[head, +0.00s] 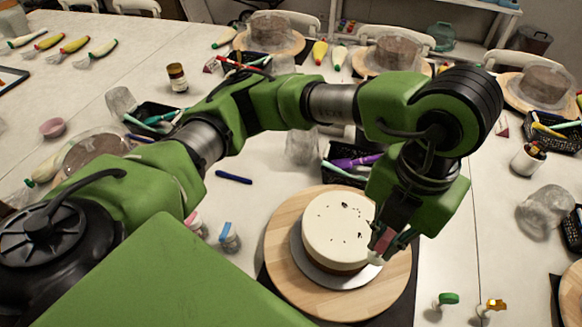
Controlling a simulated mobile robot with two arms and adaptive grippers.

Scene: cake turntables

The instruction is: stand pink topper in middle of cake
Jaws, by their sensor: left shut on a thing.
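The cake (336,222) has a white top with dark specks and a brown lower side. It sits on a silver board (312,267) on a round wooden turntable (283,285). My left gripper (384,246) is over the cake's right edge, pointing down, and is shut on the pink topper (401,240). Only a small pink part of the topper shows beside the dark fingers; the rest is hidden. I cannot tell whether it touches the cake. My right gripper is not in view.
A green topper (448,298) and an orange-yellow topper (494,305) stand on the table at the lower right. Small jars (229,237) and a blue pen (233,178) lie left of the turntable. A black basket (350,165) with piping tools is behind the cake.

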